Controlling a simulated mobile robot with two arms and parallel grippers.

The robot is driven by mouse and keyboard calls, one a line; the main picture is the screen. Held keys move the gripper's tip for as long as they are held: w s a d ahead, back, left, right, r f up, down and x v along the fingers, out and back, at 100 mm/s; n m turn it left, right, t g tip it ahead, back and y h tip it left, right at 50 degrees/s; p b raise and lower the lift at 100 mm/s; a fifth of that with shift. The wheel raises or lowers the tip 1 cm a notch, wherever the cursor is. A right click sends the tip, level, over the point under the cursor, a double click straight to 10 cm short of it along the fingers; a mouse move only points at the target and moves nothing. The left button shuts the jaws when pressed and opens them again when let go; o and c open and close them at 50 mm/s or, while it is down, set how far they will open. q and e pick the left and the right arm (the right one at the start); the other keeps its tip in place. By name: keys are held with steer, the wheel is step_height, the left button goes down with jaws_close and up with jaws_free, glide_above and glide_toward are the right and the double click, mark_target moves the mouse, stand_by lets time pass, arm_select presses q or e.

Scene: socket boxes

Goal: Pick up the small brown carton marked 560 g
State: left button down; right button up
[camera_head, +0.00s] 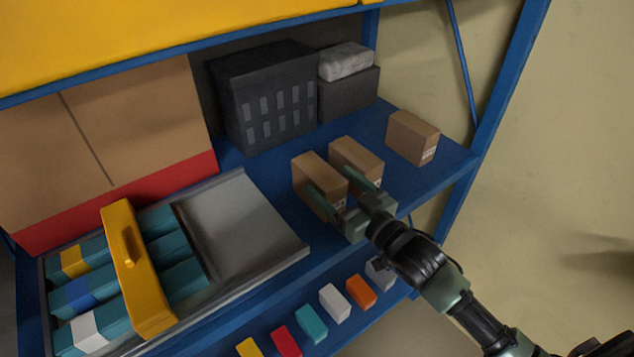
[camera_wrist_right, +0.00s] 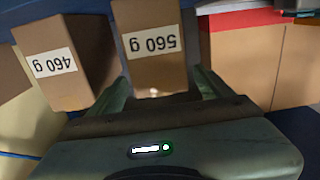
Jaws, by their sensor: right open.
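The small brown carton marked 560 g (camera_wrist_right: 155,70) stands between the fingers of my right gripper (camera_wrist_right: 160,82) in the right wrist view, its label appearing upside down. In the head view this carton (camera_head: 315,172) is the leftmost of three small cartons on the blue shelf. My right gripper (camera_head: 335,182) is open, with one finger on each side of the carton. Its fingers hide part of the carton's front, and I cannot tell whether they touch it. My left gripper is not in view.
A carton marked 460 g (camera_wrist_right: 60,62) stands close beside; it is the middle one (camera_head: 355,158) in the head view. A third carton (camera_head: 413,137) stands farther right. A grey tray (camera_head: 255,215) lies left, and a dark crate (camera_head: 265,100) stands behind.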

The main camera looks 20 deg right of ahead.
mark_target(319, 170)
steer(key=p+x, duration=0.1)
steer(key=x, duration=0.4)
steer(key=shift+w+a+r, duration=0.15)
steer(key=shift+r, duration=0.05)
steer(key=c, duration=1.7)
steer(key=shift+r, duration=0.1)
jaws_close()
